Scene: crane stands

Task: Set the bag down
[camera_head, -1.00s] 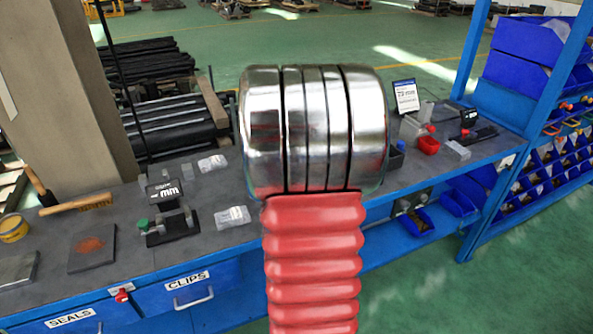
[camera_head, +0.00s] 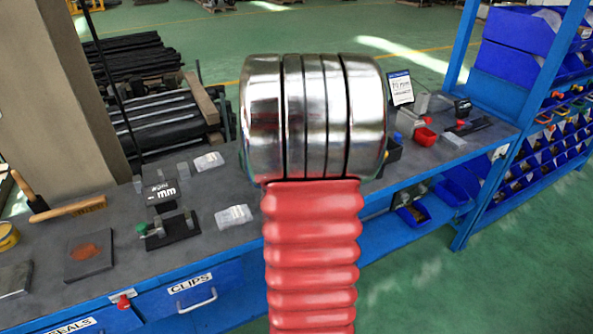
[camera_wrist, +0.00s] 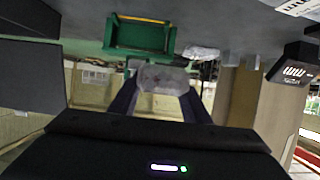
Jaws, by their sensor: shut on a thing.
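My gripper (camera_wrist: 161,92) shows in the wrist view, with dark fingers on both sides of a clear, pale plastic bag (camera_wrist: 163,78). It is shut on the bag. The wrist picture looks upside down, with the grey bench at its top. A green tray (camera_wrist: 112,36) stands on the bench near the bag in that view, and whether they touch I cannot tell. In the head view my own metal and red arm blocks the middle, and the gripper and held bag are hidden. Two other clear bags, a far one (camera_head: 208,161) and a nearer one (camera_head: 234,215), lie on the bench.
The grey workbench (camera_head: 125,225) holds a black gauge with an mm display (camera_head: 163,193), a rust-marked plate (camera_head: 89,255) and a hammer (camera_head: 68,209). Blue shelving (camera_head: 520,40) rises at right.

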